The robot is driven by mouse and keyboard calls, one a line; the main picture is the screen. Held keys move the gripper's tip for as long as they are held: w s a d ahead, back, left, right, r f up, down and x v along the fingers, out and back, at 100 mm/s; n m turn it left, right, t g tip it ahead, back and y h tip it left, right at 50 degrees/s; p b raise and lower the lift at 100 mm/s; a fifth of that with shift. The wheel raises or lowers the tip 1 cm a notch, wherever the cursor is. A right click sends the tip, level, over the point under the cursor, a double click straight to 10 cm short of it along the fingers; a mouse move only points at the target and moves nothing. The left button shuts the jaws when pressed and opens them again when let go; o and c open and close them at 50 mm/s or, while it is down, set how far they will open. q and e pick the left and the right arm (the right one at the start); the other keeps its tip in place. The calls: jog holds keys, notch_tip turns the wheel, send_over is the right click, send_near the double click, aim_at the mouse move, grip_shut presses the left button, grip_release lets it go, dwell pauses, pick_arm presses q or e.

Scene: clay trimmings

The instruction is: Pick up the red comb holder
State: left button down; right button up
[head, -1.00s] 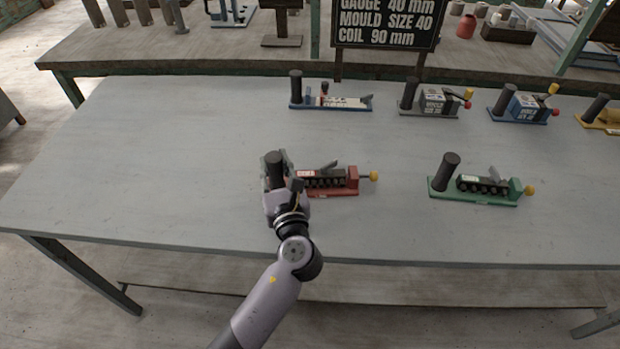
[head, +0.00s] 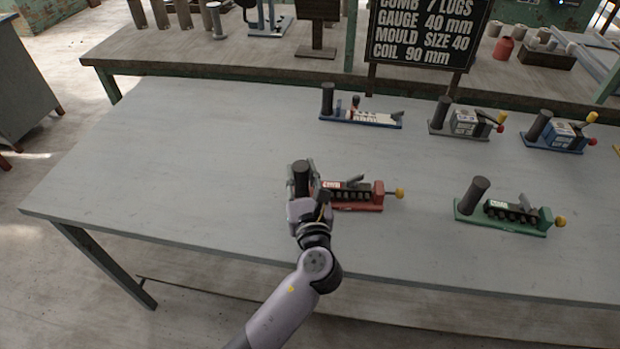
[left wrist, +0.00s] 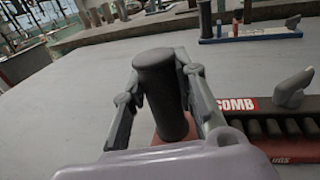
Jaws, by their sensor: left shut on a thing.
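The red comb holder (head: 364,206) is on the grey table, left of the green holder in the head view. It has a row of dark slots, a yellow knob at its right end and a dark upright cylinder handle at its left end. In the left wrist view its handle (left wrist: 161,95) stands between my left gripper's fingers, and a red "COMB" label shows on its body. My left gripper (head: 301,178) is shut on this handle. My arm hides part of the base's left end. My right gripper is not in view.
A green holder (head: 505,222) stands to the right. A blue holder (head: 362,121), a grey one (head: 462,131) and another blue one (head: 562,142) stand behind. A dark sign (head: 425,35) is at the back bench. The table's left side (head: 160,170) is clear.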

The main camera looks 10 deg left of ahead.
pick_arm(q)
notch_tip(320, 180, up, 18)
jog(key=r+p, duration=0.1)
jog(key=p, duration=0.3)
jog(key=b, duration=0.3)
send_over(301, 166)
jog(key=shift+f, duration=3.95)
jog(key=shift+f+b, duration=1.85)
jog(key=shift+f, duration=2.4)
jog(key=shift+b, duration=0.3)
